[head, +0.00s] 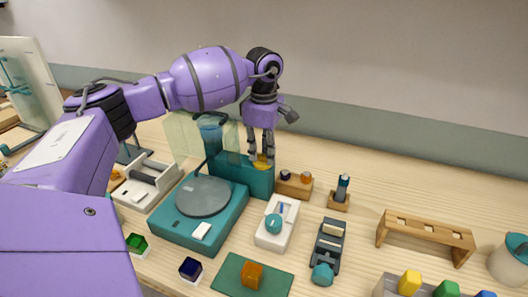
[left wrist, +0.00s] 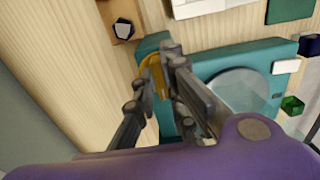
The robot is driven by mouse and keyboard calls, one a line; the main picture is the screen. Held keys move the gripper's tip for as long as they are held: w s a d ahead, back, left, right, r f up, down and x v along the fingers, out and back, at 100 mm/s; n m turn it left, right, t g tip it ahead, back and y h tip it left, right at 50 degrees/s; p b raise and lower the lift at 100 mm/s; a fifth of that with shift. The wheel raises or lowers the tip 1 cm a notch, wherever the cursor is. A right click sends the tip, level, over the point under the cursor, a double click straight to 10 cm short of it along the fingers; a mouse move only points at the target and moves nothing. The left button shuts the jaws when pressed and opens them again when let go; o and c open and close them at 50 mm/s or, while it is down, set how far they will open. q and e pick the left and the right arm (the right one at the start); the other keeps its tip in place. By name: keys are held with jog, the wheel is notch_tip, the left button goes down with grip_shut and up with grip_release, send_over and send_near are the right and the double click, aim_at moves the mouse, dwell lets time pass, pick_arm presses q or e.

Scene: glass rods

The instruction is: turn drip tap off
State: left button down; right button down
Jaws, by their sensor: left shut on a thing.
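The yellow tap handle (head: 262,164) is at the top right of a teal upright block (head: 235,178). This block stands at the back of a teal base (head: 178,228) with a grey round plate (head: 203,197). My left gripper (head: 261,158) points down from above with its fingers at the yellow handle. In the left wrist view, the gripper (left wrist: 157,75) is shut on the yellow handle (left wrist: 155,72), which the fingers partly hide. My right gripper is not in view.
A wooden block with knobs (head: 295,187) stands close to the right of the tap. A white box with a teal knob (head: 276,228) and a dark grey device (head: 328,250) are nearer the front. A wooden rack (head: 425,233) stands at the right.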

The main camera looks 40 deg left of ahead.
aim_at(264, 155)
pick_arm(q)
jog(key=c, duration=1.8)
grip_release()
notch_tip(264, 155, up, 12)
